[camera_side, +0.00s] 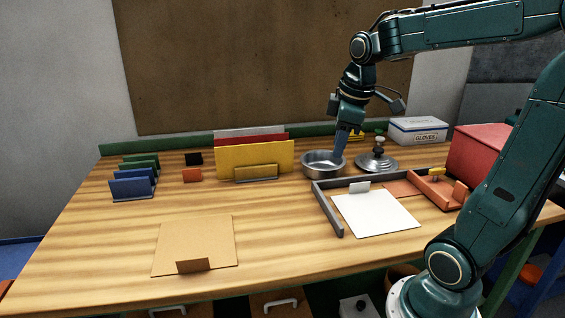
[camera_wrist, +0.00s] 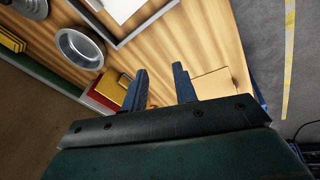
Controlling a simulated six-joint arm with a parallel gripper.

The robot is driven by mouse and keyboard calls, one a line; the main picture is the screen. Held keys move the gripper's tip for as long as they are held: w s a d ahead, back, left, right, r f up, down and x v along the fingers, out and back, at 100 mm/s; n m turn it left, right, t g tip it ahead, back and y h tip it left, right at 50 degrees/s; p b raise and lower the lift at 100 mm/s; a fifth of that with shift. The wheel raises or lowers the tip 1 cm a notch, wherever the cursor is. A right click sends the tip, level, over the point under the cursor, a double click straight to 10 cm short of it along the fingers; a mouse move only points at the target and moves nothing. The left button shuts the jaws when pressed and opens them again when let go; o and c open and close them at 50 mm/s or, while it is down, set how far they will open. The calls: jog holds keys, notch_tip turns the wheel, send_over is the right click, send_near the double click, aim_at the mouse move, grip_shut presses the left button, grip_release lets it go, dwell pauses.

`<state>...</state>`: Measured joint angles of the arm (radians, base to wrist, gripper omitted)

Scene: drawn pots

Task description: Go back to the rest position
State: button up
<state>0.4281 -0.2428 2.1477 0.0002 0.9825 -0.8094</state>
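My gripper (camera_side: 338,154) points down and overlaps the right rim of the silver pot (camera_side: 312,166) in the side view. In the wrist view its two blue fingers (camera_wrist: 159,68) stand apart with nothing between them. There the open, empty-looking pot (camera_wrist: 80,48) lies to the left of the fingers, clear of them. The silver lid (camera_side: 377,163) with its dark knob rests on the table right of the pot. The lid is partly cut off in the wrist view's top left corner (camera_wrist: 32,8).
Yellow, red and grey upright panels (camera_side: 255,158) stand left of the pot. A grey-edged frame with a white board (camera_side: 375,213) lies in front. A gloves box (camera_side: 418,130) and red box (camera_side: 478,152) stand right. The table's front left has a tan board (camera_side: 195,243).

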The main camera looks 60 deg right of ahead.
jog(key=s+a+f+m+t+y, duration=0.1)
jog(key=s+a+m, duration=0.3)
jog(key=s+a, duration=0.5)
jog(key=a+t, duration=0.1)
jog(key=a, duration=0.2)
jog(key=shift+a+t, duration=0.15)
jog(key=shift+t, duration=0.25)
